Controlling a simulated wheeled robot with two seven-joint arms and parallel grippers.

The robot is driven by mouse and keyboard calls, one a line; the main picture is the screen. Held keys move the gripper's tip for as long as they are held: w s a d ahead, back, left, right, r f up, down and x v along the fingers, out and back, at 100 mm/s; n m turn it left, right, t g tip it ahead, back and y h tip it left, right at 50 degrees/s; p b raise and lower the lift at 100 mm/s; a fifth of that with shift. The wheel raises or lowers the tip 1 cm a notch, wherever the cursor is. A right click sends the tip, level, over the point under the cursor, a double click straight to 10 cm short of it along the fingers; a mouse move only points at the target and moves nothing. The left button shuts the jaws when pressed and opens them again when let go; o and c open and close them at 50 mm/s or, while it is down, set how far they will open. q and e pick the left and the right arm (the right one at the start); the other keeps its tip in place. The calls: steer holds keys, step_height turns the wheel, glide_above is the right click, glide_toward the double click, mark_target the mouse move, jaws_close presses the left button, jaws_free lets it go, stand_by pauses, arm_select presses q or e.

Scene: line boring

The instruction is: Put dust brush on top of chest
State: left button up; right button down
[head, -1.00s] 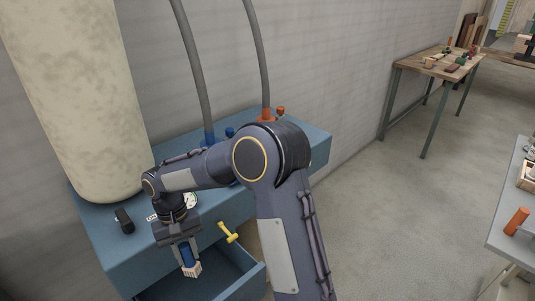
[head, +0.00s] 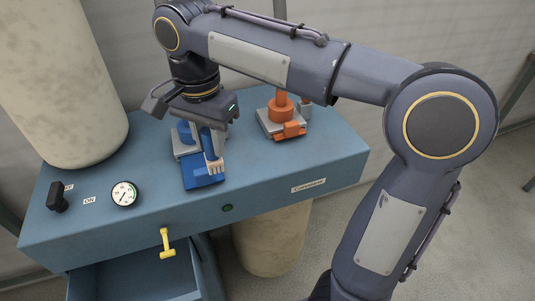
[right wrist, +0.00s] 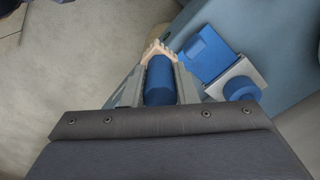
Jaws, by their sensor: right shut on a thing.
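The dust brush has a blue handle and pale bristles (head: 215,166). My right gripper (head: 208,148) is shut on its handle, which also shows as a blue cylinder in the right wrist view (right wrist: 160,82). The bristles point down, over the top of the blue chest (head: 270,170). The brush is close to a blue fitting (head: 203,180) on the chest top; I cannot tell whether they touch. The right fingers partly hide the handle in the head view. My left gripper is not in view.
An orange fitting on a grey base (head: 284,118) stands to the right, a gauge (head: 124,194) and black switch (head: 58,197) to the left. The drawer with the yellow handle (head: 167,243) is open below. The chest top's right part is clear.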

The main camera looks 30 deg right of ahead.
steer(key=w+d+f, duration=0.2)
steer(key=d+f, duration=0.2)
steer(key=w+d+f+p, duration=0.1)
steer(key=w+d+f, duration=0.1)
steer(key=d+f, duration=0.2)
steer(key=w+d+f+p, duration=0.1)
steer(key=w+d+f, duration=0.1)
steer(key=d+f, duration=0.2)
steer(key=shift+w+d+f, duration=0.1)
steer(key=shift+d, duration=0.1)
steer(key=shift+f, duration=0.3)
steer(key=shift+f, duration=0.15)
steer(key=c, duration=1.1)
jaws_free()
steer(key=shift+c, duration=0.2)
